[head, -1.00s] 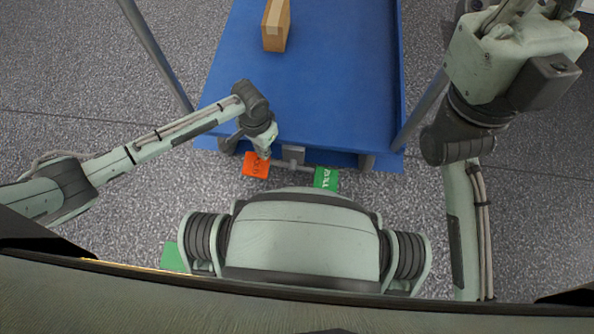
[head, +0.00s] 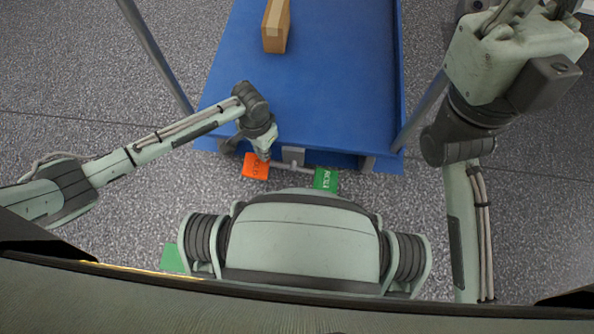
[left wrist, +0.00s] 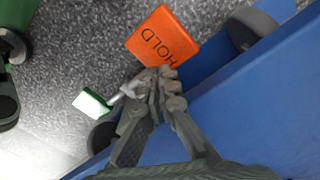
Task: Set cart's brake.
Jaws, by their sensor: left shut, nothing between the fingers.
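The blue cart (head: 330,75) stands in front of me, with a crossbar at its near end. An orange pedal marked HOLD (head: 254,171) is on the left of the bar and a green pedal (head: 326,180) on the right. My left gripper (head: 264,157) is shut and empty, its tips at the orange pedal's upper edge. In the left wrist view, the closed fingertips (left wrist: 160,76) overlap the edge of the orange pedal (left wrist: 160,35); contact is hard to judge. The green pedal (left wrist: 91,103) shows there too. My right gripper (head: 535,8) is cut off by the top edge.
A cardboard box (head: 276,25) lies on the cart's deck. Grey posts (head: 155,55) rise at the cart's sides. Dark wheels (left wrist: 247,30) sit under its near end. The grey speckled floor left and right of the cart is open.

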